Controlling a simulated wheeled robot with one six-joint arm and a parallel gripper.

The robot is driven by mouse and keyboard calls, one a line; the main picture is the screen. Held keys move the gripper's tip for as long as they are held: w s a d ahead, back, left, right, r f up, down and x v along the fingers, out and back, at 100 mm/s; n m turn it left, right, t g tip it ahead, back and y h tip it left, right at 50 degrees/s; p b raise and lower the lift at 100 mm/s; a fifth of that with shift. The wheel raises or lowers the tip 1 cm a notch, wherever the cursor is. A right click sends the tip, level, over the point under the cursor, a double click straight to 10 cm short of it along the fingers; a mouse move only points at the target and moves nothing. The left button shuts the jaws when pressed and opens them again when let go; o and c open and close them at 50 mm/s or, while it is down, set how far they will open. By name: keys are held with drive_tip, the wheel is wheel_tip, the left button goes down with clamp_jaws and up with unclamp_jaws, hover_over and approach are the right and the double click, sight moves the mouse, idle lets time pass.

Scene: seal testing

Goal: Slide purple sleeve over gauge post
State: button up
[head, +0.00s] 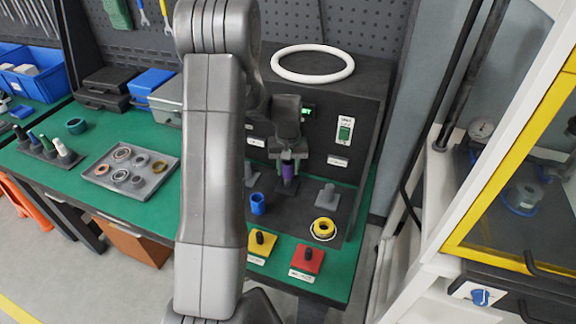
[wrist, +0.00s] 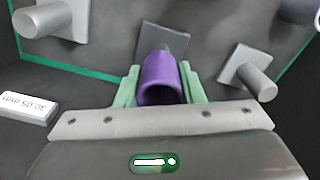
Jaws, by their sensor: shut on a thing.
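The purple sleeve (head: 289,171) is upright in my gripper (head: 288,158), low over the dark fixture. In the wrist view the sleeve (wrist: 160,79) sits between the two green finger pads of my gripper (wrist: 160,92), and its hollow near end faces the camera. A grey gauge post on a square base (wrist: 163,38) stands right behind the sleeve, in line with it. The sleeve hides most of this post, and I cannot tell whether it is around it or just above. Its base (head: 286,187) shows under the sleeve in the head view.
A grey post (head: 327,193) stands bare to the right, another (head: 248,176) to the left. A blue sleeve (head: 257,204) and a yellow ring (head: 323,228) are in front. A grey tray (head: 152,192) of rings lies left. A tall panel (head: 330,110) rises behind.

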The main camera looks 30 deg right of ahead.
idle(0.5)
drive_tip(key=shift+f+b, duration=0.3)
drive_tip(key=shift+f, duration=0.05)
drive_tip(key=o, duration=1.2)
drive_tip(key=shift+r+p, duration=1.55)
drive_tip(key=shift+r, duration=1)
drive_tip(key=shift+a, duration=0.1)
